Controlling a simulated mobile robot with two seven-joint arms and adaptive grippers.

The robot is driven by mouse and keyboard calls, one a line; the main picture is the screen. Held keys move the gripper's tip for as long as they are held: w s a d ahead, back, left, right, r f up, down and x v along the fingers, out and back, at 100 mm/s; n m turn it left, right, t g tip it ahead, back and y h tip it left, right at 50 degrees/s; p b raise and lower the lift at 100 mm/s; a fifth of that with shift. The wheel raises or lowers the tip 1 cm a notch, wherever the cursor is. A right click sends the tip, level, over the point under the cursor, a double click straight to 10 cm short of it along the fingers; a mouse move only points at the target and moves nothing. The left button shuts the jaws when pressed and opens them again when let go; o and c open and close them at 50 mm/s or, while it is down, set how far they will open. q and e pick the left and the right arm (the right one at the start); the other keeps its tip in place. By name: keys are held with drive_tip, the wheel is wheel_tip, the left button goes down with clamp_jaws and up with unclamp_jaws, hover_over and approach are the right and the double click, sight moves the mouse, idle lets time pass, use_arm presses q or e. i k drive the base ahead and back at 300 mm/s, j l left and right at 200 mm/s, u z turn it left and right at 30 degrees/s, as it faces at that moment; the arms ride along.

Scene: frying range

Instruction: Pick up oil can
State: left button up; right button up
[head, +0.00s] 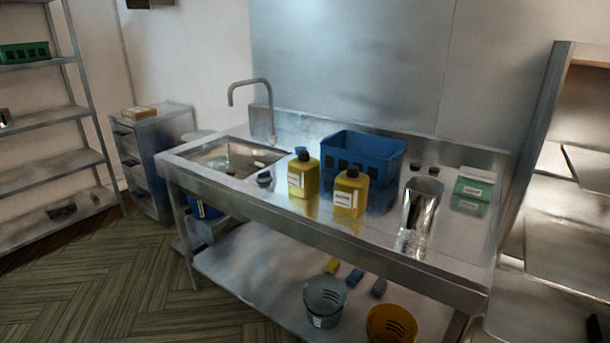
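Two yellow cans with black caps and white labels stand upright on the steel sink table; I cannot read their labels to tell which is the oil can. The left yellow can (303,176) stands just right of the sink basin. The right yellow can (350,192) stands slightly nearer the table's front edge, in front of a blue crate. A shiny metal cup or pitcher (421,204) stands further right. Neither of my grippers is in view.
The blue crate (362,152) stands behind the cans. A green-and-white box (474,188) lies at the table's right. The sink (232,160) and tall faucet (250,85) are at left. A grey bucket (324,300) and yellow bucket (391,324) are low down. Floor at front left is clear.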

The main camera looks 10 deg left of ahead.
sight(304, 170)
drive_tip(key=i+j+z, duration=0.1)
drive_tip(key=j+z, duration=0.2)
drive_tip(key=z, duration=0.15)
drive_tip(key=i+j+z, duration=0.1)
drive_tip(key=j+z, duration=0.2)
drive_tip(key=z, duration=0.2)
drive_tip(key=j+z, duration=0.25)
drive_tip(key=j, duration=0.7)
